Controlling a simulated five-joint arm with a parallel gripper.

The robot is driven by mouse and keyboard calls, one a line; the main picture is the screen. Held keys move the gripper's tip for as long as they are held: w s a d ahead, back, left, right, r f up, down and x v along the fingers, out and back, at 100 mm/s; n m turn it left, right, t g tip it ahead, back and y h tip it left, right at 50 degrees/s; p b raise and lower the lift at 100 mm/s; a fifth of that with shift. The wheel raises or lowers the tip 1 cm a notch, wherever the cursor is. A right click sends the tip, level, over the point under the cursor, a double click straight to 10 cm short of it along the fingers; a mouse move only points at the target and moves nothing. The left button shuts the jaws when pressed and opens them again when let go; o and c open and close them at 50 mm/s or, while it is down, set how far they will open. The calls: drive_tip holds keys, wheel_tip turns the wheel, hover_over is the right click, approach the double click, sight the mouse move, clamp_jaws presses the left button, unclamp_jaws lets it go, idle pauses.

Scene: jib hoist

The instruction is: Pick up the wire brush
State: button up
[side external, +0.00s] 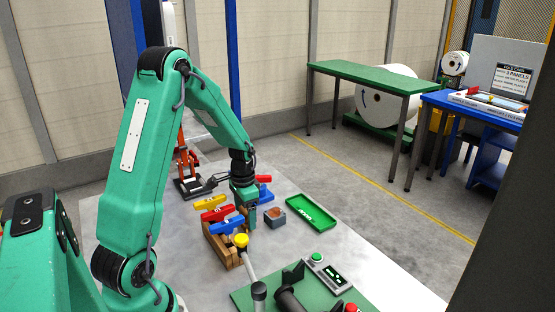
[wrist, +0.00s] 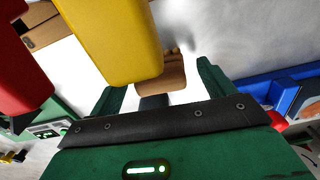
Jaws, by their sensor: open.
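My gripper (side external: 246,212) points down over the grey table, beside the wooden rack. In the wrist view its two green fingers (wrist: 158,88) stand apart, open. A brown wooden piece (wrist: 165,72) shows between and beyond the fingers, partly covered by a yellow block; it may be the wire brush's handle, but I cannot tell. No bristles can be made out. In the side view a small grey block with a reddish-brown top (side external: 275,216) sits just right of my gripper; I cannot tell whether it is the brush.
The wooden rack (side external: 217,250) stands by red (side external: 217,213), blue (side external: 227,225) and yellow (side external: 209,201) pieces. A yellow-topped lever (side external: 241,240) rises in front. A green tray (side external: 312,212) lies right. A button box (side external: 326,271) is nearer. Bare table lies between tray and box.

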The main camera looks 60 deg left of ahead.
drive_tip(key=shift+f, duration=0.75)
drive_tip(key=c, duration=1.1)
drive_tip(key=shift+r, duration=0.15)
drive_tip(key=shift+r, duration=0.8)
wheel_tip(320, 180, up, 2)
drive_tip(key=shift+r, duration=0.2)
drive_tip(key=d+r, duration=0.6)
drive_tip(key=d, duration=0.5)
drive_tip(key=shift+w+d+r, duration=0.15)
drive_tip(key=shift+d+r, duration=0.2)
drive_tip(key=shift+r, duration=0.05)
